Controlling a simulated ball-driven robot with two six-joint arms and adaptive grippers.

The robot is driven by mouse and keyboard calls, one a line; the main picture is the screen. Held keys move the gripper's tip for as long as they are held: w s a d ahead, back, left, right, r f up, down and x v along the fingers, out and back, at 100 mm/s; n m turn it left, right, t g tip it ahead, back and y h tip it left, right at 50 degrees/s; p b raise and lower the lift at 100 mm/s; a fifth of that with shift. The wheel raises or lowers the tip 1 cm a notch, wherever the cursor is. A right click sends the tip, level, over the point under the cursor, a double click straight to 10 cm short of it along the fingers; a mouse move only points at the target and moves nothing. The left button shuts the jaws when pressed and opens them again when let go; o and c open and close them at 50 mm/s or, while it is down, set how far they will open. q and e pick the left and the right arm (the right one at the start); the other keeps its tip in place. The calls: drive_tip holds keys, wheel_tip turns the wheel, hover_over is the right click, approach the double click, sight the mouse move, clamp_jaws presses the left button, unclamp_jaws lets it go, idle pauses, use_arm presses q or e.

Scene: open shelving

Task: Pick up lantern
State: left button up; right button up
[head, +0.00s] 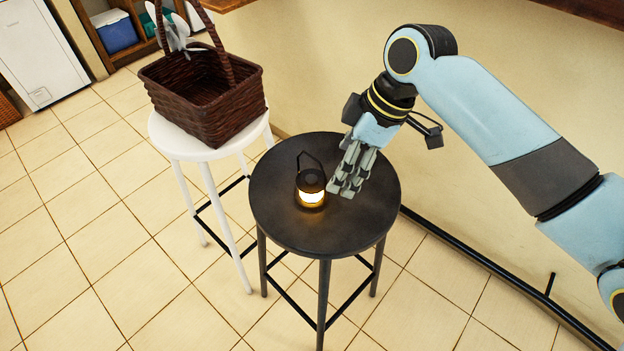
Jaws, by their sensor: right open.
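The lantern (311,187) is small and dark with a glowing warm band and a thin wire handle raised above it. It stands upright on the round black stool (345,223), left of the stool top's middle. My right gripper (342,190) is just to the right of the lantern, above the stool top, with its fingers pointing down and left. It is open and holds nothing. A small gap appears between its fingertips and the lantern. My left gripper is not in view.
A brown wicker basket (205,92) with a tall handle stands on a white stool (176,143) close by at the left. A black rail (480,265) runs low along the wall (510,60) at right. The tiled floor (100,240) at left is clear.

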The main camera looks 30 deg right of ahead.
sight(312, 179)
drive_tip(key=w, duration=0.1)
drive_tip(key=w+a+f+n, duration=0.1)
drive_tip(key=w+a+f+n+y, duration=0.1)
drive_tip(key=w, duration=0.1)
drive_tip(key=shift+f, duration=0.1)
drive_tip(key=shift+s+p+x, duration=0.2)
drive_tip(key=shift+p+x, duration=0.15)
drive_tip(key=shift+x, duration=2.45)
drive_tip(key=shift+a, duration=0.15)
drive_tip(key=c, duration=1.5)
